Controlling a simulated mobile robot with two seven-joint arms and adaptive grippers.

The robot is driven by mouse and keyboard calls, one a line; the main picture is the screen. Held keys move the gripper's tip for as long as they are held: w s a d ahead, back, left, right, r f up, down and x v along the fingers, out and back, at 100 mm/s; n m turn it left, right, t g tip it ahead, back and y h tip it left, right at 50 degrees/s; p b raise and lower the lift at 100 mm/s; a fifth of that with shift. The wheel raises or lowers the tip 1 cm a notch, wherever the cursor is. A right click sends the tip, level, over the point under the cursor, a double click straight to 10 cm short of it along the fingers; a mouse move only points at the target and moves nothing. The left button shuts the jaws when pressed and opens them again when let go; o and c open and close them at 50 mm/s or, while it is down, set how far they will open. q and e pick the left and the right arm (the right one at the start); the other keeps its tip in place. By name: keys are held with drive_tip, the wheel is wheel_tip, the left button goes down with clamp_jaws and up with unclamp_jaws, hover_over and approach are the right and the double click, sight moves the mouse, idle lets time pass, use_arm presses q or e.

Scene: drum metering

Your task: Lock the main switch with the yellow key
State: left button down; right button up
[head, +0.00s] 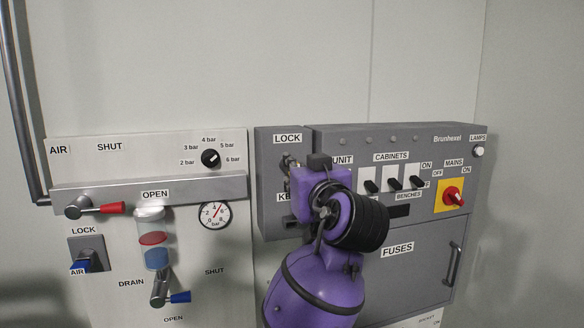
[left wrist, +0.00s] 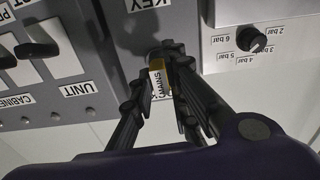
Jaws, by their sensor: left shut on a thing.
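The main switch (head: 453,196) is a red rotary knob on a yellow plate, at the right of the grey Brunhexel box. My left gripper is at the narrow grey lock panel (head: 265,180), between its LOCK and KEY labels. In the left wrist view its fingers (left wrist: 165,55) are closed on the yellow key (left wrist: 156,66), whose pale tag reads MAINS. The key's tip is hidden, so I cannot tell whether it sits in the lock. My purple wrist covers most of the gripper in the head view. My right gripper is not in view.
Left is the air panel (head: 120,145) with a red-handled valve (head: 95,209), gauge (head: 214,214), pressure dial (head: 210,158), blue-handled drain valve (head: 173,299) and a blue air lock key (head: 80,265). Cabinet switches (head: 394,181) and the fuse door (head: 420,262) lie right of my wrist.

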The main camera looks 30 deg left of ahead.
use_arm(q)
drive_tip(key=shift+a+r, duration=0.1)
drive_tip(key=shift+r, duration=0.1)
drive_tip(key=c, duration=2)
unclamp_jaws()
drive_tip(key=shift+c, duration=0.2)
drive_tip(key=o, duration=0.4)
drive_tip(key=shift+w+a+f, duration=0.1)
drive_tip(key=shift+w+f, duration=0.1)
drive_tip(key=shift+s, duration=0.1)
drive_tip(key=v, duration=1.2)
